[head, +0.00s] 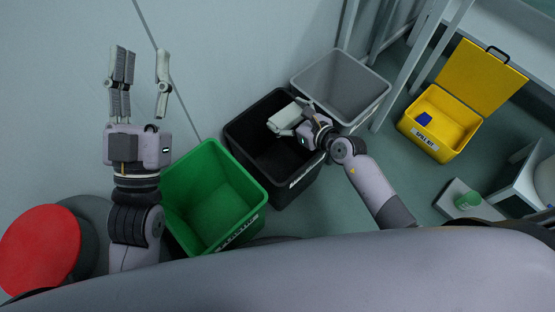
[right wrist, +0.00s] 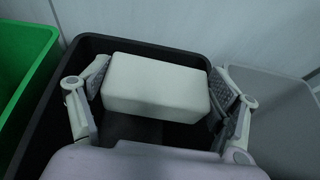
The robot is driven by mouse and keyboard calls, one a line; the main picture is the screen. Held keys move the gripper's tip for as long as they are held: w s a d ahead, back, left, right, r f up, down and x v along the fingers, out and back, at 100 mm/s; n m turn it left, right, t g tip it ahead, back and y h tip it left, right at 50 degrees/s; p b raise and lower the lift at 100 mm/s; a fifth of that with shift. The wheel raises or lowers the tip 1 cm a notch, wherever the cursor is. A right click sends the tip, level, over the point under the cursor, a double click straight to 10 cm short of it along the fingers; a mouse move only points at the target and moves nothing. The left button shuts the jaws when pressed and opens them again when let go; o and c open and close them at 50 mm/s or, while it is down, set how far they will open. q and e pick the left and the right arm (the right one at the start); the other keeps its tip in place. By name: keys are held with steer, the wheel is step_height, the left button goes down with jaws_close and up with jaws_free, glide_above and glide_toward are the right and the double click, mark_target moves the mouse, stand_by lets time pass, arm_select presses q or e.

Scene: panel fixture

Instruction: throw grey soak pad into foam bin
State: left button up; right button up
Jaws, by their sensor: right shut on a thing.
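The soak pad (head: 284,118), a pale grey block, is held by my right gripper (head: 293,117) over the black bin (head: 234,133). The right wrist view shows the pad (right wrist: 155,88) between the two fingers of the gripper (right wrist: 160,82), one at each end, with the dark inside of the black bin (right wrist: 60,110) below and around it. The black bin's label is too small to read, so I cannot tell which bin is the foam bin. My left gripper (head: 143,68) is open and empty, raised left of the bins with fingers pointing up.
A green bin (head: 185,222) stands left of the black one and a grey bin (head: 368,113) right of it. A yellow spill kit box (head: 412,127), lid open, holds a blue item (head: 424,118). A red round top (head: 40,250) is at lower left. A wall stands behind the bins.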

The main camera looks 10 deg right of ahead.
arm_select(q)
steer(key=shift+s+a+r+t, duration=0.1)
steer(key=shift+s+r+t, duration=0.65)
steer(key=shift+r, duration=0.2)
arm_select(e)
steer(key=shift+f, duration=0.2)
steer(key=o, duration=1)
steer(key=shift+c, duration=0.2)
steer(key=v, duration=1.2)
steer(key=shift+f, duration=0.1)
